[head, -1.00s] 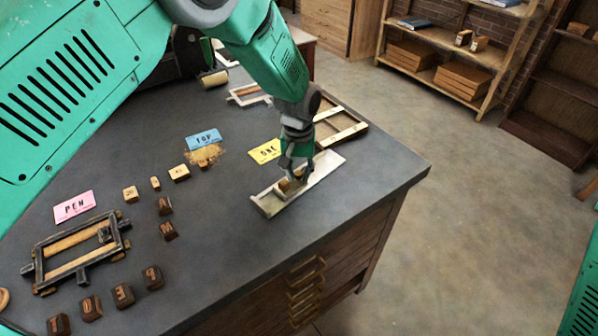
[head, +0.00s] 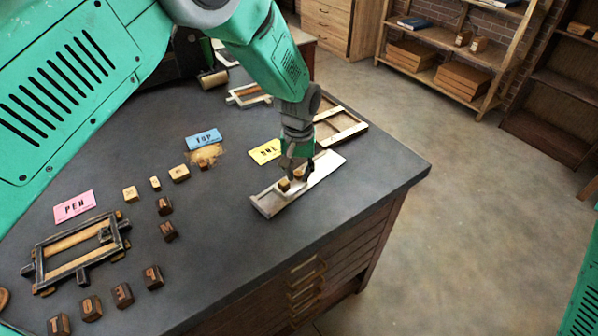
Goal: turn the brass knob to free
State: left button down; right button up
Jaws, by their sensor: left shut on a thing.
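A pale metal composing stick (head: 322,168) lies diagonally on the dark table top near its front edge. A small brass knob (head: 299,174) sits over its middle, largely covered by my gripper's fingers. A small brownish block (head: 284,185) shows beside it inside the stick. My left gripper (head: 297,174) points down over the stick, its fingers shut on the brass knob. The exact finger contact is too small to see clearly. My right gripper is out of view.
A yellow card (head: 265,151), a blue card (head: 203,139) and a pink card (head: 74,206) lie on the table. Several type blocks (head: 123,295) and a dark frame (head: 78,240) stand at left. A wooden frame (head: 338,128) lies behind the stick. The table's right corner is clear.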

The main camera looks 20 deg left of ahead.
aim_at(299, 174)
pick_arm(q)
jog(key=shift+r, duration=0.1)
dwell(0.5)
jog(key=c, duration=1.4)
grip_release()
notch_tip(299, 174, up, 12)
